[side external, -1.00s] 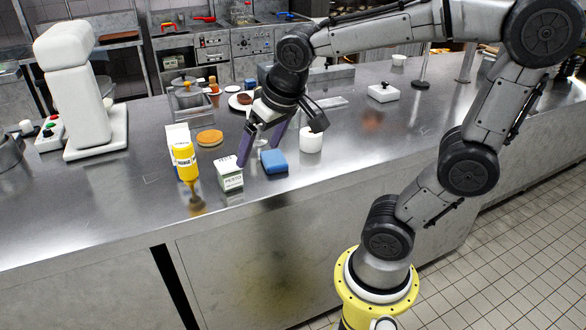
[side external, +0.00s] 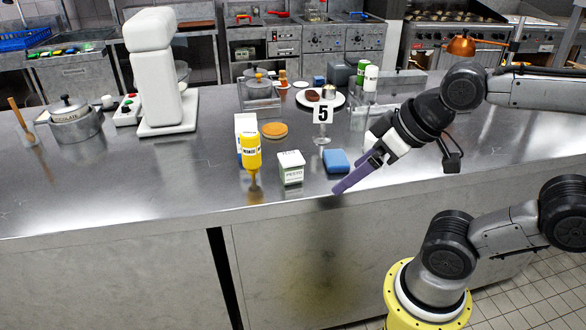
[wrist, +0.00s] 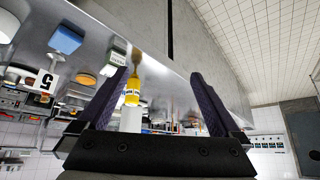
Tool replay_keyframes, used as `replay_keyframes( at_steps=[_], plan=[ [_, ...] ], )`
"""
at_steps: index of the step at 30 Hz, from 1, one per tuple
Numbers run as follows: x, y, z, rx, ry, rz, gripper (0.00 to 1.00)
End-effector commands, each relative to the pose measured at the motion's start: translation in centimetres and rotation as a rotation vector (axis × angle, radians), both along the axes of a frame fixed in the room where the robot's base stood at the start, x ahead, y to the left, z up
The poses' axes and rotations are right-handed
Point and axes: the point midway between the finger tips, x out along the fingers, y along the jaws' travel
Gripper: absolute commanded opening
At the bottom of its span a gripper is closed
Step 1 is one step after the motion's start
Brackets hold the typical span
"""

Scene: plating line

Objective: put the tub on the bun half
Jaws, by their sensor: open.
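The tub (side external: 291,170), a small white box-shaped container with green lettering, stands upright near the counter's front edge. It also shows in the wrist view (wrist: 118,50). The bun half (side external: 275,130), a flat tan-orange disc, lies on the counter behind the tub. It shows in the wrist view (wrist: 86,79) left of my left-hand finger. My gripper (side external: 340,188) is open and empty, to the right of the tub and apart from it, tilted with its purple fingers pointing down-left near the front edge. In the wrist view its fingers (wrist: 163,78) are spread wide.
A yellow bottle (side external: 251,153) stands tip down just left of the tub, a white box (side external: 242,123) behind it. A blue block (side external: 337,160) lies between tub and gripper. A number 5 stand (side external: 323,115) and a plate (side external: 338,102) are behind. The counter's front left is clear.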

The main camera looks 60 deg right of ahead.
Motion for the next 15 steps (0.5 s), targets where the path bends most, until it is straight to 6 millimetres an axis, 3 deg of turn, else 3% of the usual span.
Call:
replay_keyframes(
  at_steps=[3, 9, 15],
  plan=[
    [3.7, 0.9, 3.1, 0.078, -0.196, -0.031, 1.00],
    [10.5, 1.4, 7.4, 0.251, -0.479, -0.144, 1.00],
    [16.2, 0.1, 8.6, 0.375, -0.682, -0.320, 1.00]
  ],
)
